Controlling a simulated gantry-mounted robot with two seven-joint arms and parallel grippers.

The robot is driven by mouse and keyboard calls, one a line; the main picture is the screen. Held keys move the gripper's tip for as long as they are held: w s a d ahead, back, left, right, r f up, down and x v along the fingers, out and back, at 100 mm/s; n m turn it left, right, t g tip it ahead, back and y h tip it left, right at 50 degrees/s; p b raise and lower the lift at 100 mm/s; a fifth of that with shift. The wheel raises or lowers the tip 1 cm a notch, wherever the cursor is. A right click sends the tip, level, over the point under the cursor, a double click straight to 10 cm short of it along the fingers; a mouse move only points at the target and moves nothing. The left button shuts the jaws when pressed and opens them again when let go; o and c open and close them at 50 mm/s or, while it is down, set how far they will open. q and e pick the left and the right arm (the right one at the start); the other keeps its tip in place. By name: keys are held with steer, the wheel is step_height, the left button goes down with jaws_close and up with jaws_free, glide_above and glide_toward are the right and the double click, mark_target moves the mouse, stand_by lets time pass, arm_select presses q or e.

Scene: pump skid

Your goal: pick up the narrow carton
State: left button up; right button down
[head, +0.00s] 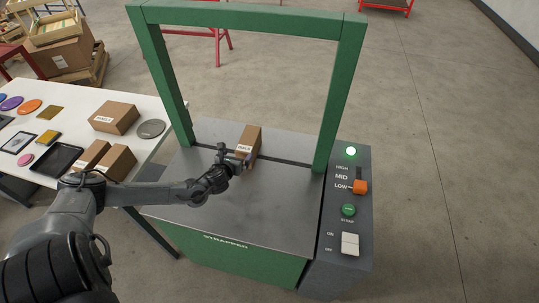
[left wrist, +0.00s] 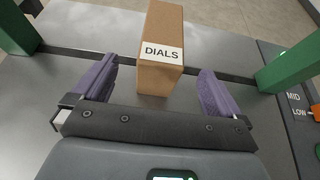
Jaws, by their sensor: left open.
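A narrow brown carton (head: 250,136) stands on the metal top of the green strapping machine, across the dark slot under the arch. In the left wrist view the carton (left wrist: 163,78) has a white label reading DIALS. My left gripper (head: 240,160) is just in front of the carton's near end, low over the machine top. In the left wrist view the left gripper (left wrist: 158,70) is open, with one purple finger to each side of the carton's near end and a gap on both sides. My right gripper is in no view.
The green arch (head: 250,15) rises over the carton, its posts left and right. A control panel (head: 346,215) with an orange lever (head: 360,187) is at right. The white table (head: 60,190) at left holds other cartons (head: 114,117), discs and a black tray (head: 56,160).

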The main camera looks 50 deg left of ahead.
arm_select(q)
steer(key=shift+w+a+r+b, duration=0.2)
steer(key=shift+w+a+b, duration=0.15)
steer(key=shift+w+a, duration=0.35)
glide_toward(249, 138)
steer(key=shift+s+f+x, duration=0.1)
steer(key=shift+x, duration=0.6)
steer(key=shift+s+f+x, duration=0.15)
steer(key=shift+x, duration=0.55)
steer(key=shift+b+x, duration=0.5)
steer(key=shift+x, duration=2)
steer(key=shift+d+r, duration=0.1)
steer(key=c, duration=1.6)
steer(key=shift+r, duration=0.1)
jaws_close()
